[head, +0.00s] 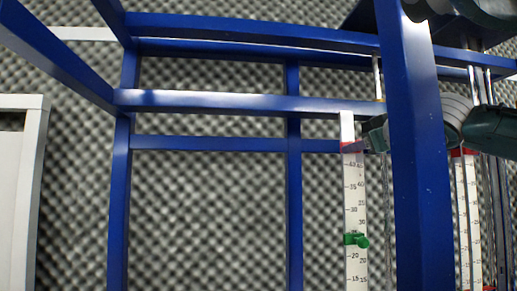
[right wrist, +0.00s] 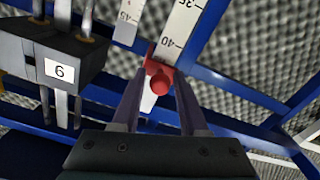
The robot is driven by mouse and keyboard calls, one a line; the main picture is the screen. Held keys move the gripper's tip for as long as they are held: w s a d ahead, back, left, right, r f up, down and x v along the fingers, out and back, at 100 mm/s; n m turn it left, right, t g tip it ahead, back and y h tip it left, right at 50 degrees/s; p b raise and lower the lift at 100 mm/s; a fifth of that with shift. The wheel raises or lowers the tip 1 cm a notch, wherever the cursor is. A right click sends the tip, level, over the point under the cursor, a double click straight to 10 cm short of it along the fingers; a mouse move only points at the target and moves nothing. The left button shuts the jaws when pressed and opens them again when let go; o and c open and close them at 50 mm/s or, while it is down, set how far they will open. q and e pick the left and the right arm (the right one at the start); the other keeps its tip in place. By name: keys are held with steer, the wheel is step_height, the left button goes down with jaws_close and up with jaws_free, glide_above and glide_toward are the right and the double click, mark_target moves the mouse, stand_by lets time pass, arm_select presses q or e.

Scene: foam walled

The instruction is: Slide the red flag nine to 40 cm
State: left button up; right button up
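The red flag with a round knob (right wrist: 160,82) sits on a white scale (right wrist: 186,25), just beyond the 40 mark, toward the scale's upper end. In the head view this scale (head: 350,195) hangs upright, with the red flag (head: 347,147) near its top and a green flag (head: 356,241) a little above 20. My right gripper (right wrist: 161,72) has its fingers on both sides of the red knob, with a small gap seeming to show; it also appears beside the flag in the head view (head: 371,138). My left gripper is not in view.
A black block with a label (right wrist: 60,71) that looks like 6 in this turned view stands beside the scale. A second scale (head: 468,220) with a red flag (head: 463,152) is at the right. A blue post (head: 414,170) and blue crossbars surround the scales.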

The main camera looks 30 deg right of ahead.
jaws_close()
steer(key=shift+f, duration=0.2)
stand_by(0.9)
